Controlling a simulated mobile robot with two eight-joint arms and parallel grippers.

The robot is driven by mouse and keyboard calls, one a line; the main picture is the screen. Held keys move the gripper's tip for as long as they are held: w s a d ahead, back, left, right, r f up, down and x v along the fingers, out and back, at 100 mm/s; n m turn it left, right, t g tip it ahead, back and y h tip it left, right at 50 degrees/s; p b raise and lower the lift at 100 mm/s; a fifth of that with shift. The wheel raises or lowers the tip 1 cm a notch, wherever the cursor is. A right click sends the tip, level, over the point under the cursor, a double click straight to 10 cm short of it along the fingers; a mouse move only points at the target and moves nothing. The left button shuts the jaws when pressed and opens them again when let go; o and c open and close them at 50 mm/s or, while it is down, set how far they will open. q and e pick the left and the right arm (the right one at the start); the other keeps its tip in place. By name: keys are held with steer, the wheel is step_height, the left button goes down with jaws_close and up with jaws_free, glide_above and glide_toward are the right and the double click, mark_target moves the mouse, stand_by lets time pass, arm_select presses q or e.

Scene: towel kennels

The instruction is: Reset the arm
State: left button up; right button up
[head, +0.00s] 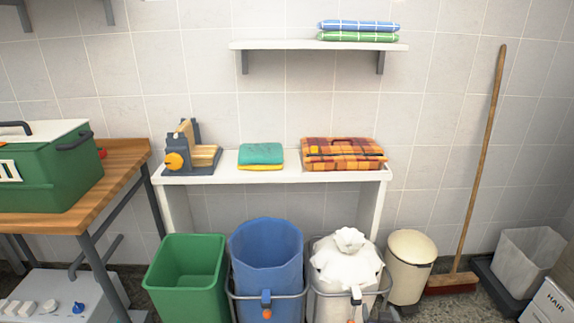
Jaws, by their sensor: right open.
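My right gripper (380,314) shows only as a small dark part at the bottom edge, in front of the white bin with a white cloth bundle (347,262) on top. It is open, and I see nothing held in it. The rest of that arm is out of the picture. My left gripper is not in view.
A white bench (225,178) along the wall bears folded teal and yellow towels (261,155), an orange plaid blanket (343,154) and a grey clamp-like device (188,150). A green bin (187,277), a blue bin (265,257) and a cream pedal bin (410,265) stand below. A broom (481,160) leans at right.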

steer(key=s+a+r+n+g+y, duration=0.1)
steer(key=s+a+g, duration=0.3)
steer(key=s, duration=1.1)
steer(key=s+a+r+n+g+y, duration=0.1)
steer(key=s+a+r+g+y, duration=0.2)
steer(key=s, duration=1.2)
arm_select(q)
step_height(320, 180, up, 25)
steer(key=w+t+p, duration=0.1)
steer(key=p, duration=2)
steer(key=shift+p, duration=0.4)
arm_select(e)
step_height(320, 180, up, 24)
steer(key=h, duration=0.1)
steer(key=shift+a+f+t, duration=0.15)
steer(key=shift+a+t, duration=0.15)
steer(key=shift+a, duration=0.15)
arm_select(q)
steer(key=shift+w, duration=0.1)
arm_select(e)
steer(key=shift+w, duration=0.1)
